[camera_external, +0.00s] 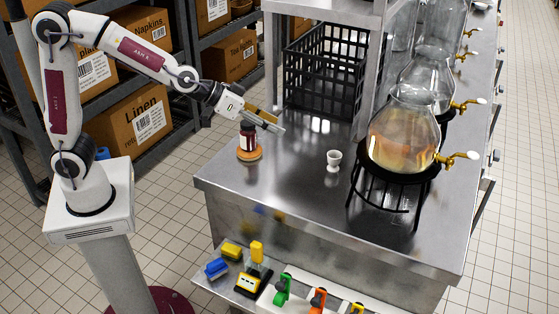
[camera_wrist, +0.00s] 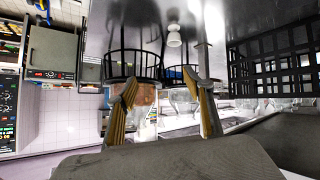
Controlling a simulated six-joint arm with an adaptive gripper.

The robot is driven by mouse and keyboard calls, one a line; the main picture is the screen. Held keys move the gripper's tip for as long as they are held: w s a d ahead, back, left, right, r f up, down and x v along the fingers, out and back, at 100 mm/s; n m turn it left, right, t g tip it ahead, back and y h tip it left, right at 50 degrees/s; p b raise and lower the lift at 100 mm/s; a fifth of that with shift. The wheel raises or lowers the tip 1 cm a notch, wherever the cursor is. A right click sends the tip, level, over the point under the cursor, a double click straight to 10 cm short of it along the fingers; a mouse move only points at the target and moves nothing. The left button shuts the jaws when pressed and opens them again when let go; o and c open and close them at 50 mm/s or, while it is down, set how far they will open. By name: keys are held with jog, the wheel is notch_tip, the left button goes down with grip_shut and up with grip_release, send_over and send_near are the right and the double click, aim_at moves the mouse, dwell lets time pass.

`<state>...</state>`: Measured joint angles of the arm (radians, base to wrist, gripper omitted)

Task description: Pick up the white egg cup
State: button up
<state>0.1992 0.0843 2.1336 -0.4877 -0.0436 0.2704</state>
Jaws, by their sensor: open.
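The white egg cup (camera_external: 333,159) stands upright on the steel counter (camera_external: 300,215), between a dark jar and a large glass dispenser. It also shows in the wrist view (camera_wrist: 174,38), small and near the top, beyond my fingertips. My gripper (camera_external: 268,122) is above the left part of the counter, to the left of the egg cup and higher than it. In the wrist view my gripper (camera_wrist: 160,82) has its two fingers spread wide with nothing between them. The egg cup is clear of both fingers.
A black crate (camera_external: 322,72) stands behind. The counter front is clear.

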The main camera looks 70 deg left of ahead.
jog(key=w+d+f+n+t+y, duration=0.1)
jog(key=w+f+y, duration=0.1)
jog(key=w+f, duration=0.55)
jog(key=t+y, duration=0.1)
jog(key=y, duration=0.1)
send_near(339, 156)
jog(key=shift+s+d+r+n, duration=0.15)
jog(key=shift+s+d+n, duration=0.15)
jog(key=shift+d+n, duration=0.1)
jog(key=shift+w+a+f+t+y, duration=0.1)
jog(key=shift+w+f+t+y, duration=0.25)
jog(key=shift+f, duration=0.25)
jog(key=shift+x, duration=1.2)
jog(key=shift+a, duration=0.1)
jog(key=shift+x, duration=2.6)
jog(key=c, duration=1.2)
